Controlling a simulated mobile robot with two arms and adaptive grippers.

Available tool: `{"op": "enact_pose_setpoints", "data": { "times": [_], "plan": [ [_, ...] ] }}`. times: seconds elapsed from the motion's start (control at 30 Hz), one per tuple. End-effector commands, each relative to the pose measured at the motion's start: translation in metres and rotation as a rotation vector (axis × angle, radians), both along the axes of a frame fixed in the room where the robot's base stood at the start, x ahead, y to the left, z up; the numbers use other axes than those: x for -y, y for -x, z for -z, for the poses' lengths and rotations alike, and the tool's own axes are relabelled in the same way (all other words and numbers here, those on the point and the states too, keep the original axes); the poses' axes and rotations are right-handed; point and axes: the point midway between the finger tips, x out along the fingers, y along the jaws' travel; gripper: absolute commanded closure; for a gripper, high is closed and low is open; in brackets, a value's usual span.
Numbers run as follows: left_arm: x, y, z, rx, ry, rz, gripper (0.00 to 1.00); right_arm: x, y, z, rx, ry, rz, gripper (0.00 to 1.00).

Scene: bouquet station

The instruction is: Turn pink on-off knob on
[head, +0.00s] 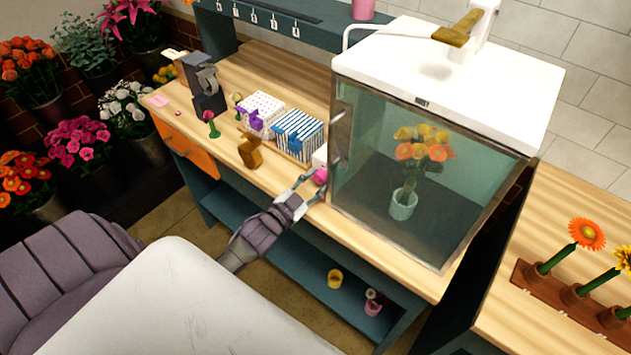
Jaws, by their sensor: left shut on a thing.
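The pink on-off knob (320,176) sits on the front of a small white box (320,157) at the table's front edge, just left of the glass cabinet. My left gripper (319,180) reaches in from the lower left. Its fingers lie on either side of the knob and are shut on it. The knob's turn angle and any marking are too small to read. My right gripper is not in view.
The glass cabinet (470,215) with a white top stands close right of the gripper, with a flower vase (403,203) inside. Patterned boxes (299,133), a brown tape-like object (250,152) and a dark dispenser (203,85) stand left on the table.

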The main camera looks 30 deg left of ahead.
Motion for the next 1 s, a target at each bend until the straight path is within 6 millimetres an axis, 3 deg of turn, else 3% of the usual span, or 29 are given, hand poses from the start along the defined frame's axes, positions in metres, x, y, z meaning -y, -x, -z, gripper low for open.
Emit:
{"op": "enact_pose_setpoints", "data": {
  "times": [0.5,1.0],
  "plan": [
    [-0.0002,0.0002,0.0002,0.024,-0.315,-0.001,0.97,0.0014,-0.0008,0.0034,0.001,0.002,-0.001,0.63],
    [-0.0003,0.0002,0.0001,0.027,-0.367,0.000,0.97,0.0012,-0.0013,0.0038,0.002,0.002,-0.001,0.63]
  ]
}}
